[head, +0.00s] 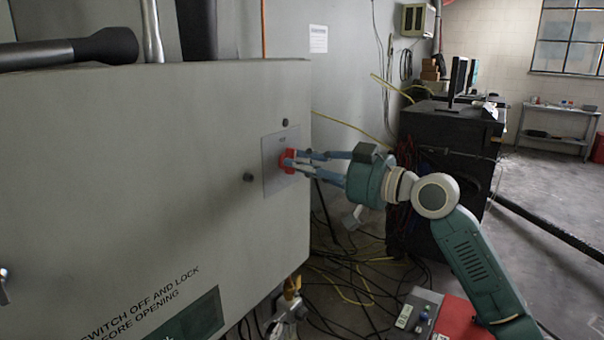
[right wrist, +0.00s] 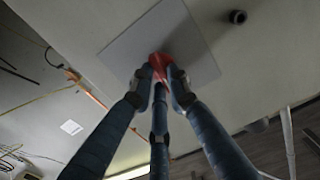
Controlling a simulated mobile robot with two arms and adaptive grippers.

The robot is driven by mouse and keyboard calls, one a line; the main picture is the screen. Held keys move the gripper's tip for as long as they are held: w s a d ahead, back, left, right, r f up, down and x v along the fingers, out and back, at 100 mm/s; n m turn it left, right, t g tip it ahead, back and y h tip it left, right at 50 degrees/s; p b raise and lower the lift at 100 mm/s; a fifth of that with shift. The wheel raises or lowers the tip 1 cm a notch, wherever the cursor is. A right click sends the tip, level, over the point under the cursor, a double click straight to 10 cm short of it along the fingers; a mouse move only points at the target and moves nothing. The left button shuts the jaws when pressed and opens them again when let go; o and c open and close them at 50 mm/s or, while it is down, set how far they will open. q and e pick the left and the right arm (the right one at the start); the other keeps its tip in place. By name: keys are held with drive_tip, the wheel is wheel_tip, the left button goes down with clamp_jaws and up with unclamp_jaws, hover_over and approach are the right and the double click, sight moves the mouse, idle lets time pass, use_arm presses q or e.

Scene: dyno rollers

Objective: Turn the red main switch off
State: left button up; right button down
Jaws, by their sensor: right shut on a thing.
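The red main switch (head: 287,160) sits on a pale square plate (head: 276,180) on the front of the grey cabinet (head: 150,150). My right gripper (head: 292,160) reaches in from the right and is shut on the switch. In the right wrist view the red switch (right wrist: 159,65) shows between the gripper's blue fingers (right wrist: 160,82), which partly hide it. The switch's exact turn angle is hard to tell. My left gripper is not in view.
A black cabinet (head: 455,140) with monitors stands behind my right arm. Cables (head: 350,270) lie on the floor below. A grey-and-red box (head: 425,312) is at the bottom. Open floor lies at the right.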

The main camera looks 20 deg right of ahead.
drive_tip(key=shift+a+f+n+b, duration=0.1)
drive_tip(key=shift+f+n+b, duration=0.25)
drive_tip(key=shift+n, duration=0.25)
drive_tip(key=shift+r, duration=0.1)
drive_tip(key=c, duration=1.8)
unclamp_jaws()
drive_tip(key=shift+o, duration=0.7)
drive_tip(key=shift+r, duration=0.15)
drive_tip(key=v, duration=1.2)
